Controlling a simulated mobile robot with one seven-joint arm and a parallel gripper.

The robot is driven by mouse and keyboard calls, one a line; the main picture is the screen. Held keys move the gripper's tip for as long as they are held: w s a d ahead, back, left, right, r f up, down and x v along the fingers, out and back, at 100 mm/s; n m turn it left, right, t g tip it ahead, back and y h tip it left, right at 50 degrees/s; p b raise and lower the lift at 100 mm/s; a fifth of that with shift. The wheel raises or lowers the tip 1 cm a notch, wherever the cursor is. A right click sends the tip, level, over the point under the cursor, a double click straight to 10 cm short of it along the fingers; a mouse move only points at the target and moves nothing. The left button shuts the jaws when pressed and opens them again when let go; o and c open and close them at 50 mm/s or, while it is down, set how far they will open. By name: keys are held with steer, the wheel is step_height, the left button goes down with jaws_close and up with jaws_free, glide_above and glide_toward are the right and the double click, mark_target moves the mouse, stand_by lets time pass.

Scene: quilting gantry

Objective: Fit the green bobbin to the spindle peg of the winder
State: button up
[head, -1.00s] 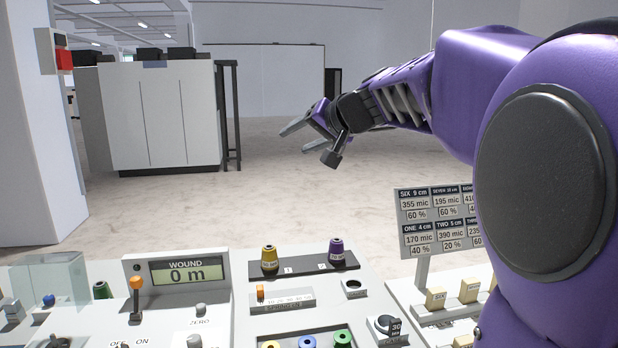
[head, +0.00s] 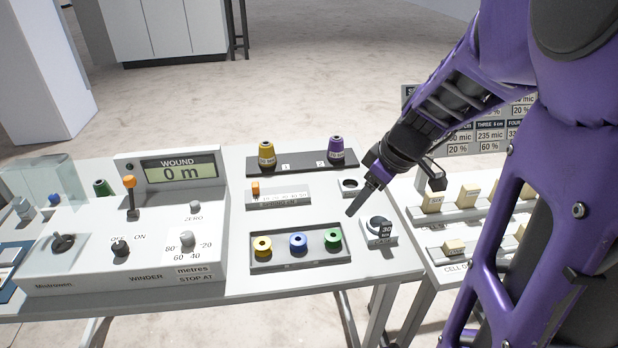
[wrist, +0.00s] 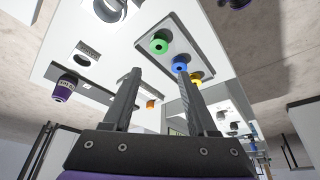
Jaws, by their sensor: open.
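The green bobbin (head: 333,240) sits at the right end of a dark tray, beside a blue bobbin (head: 298,242) and a yellow bobbin (head: 262,246). In the wrist view the green bobbin (wrist: 158,44) lies beyond my fingertips. My gripper (head: 357,204) is open and empty, above the bench behind and to the right of the green bobbin, apart from it. It also shows in the wrist view (wrist: 158,76). The winder (head: 140,284) is the white console at the left. A dark round fitting (head: 63,243) stands at its left end; I cannot tell whether this is the spindle peg.
A clear guard (head: 52,182) stands at the winder's left. An orange-tipped lever (head: 130,190) sticks up from the winder. A yellow cone (head: 266,154) and a purple cone (head: 335,149) stand on a rear strip. A dial (head: 379,228) sits right of the tray.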

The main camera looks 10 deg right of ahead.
steer(key=b, duration=0.3)
glide_above(335, 232)
steer(key=s+d, duration=0.1)
steer(key=s, duration=0.2)
steer(key=f, duration=0.8)
steer(key=shift+w+f, duration=0.25)
steer(key=shift+f, duration=0.15)
steer(key=b+x, duration=0.1)
steer(key=x, duration=0.4)
steer(key=shift+d+f, duration=0.1)
steer(key=shift+c, duration=0.2)
jaws_close()
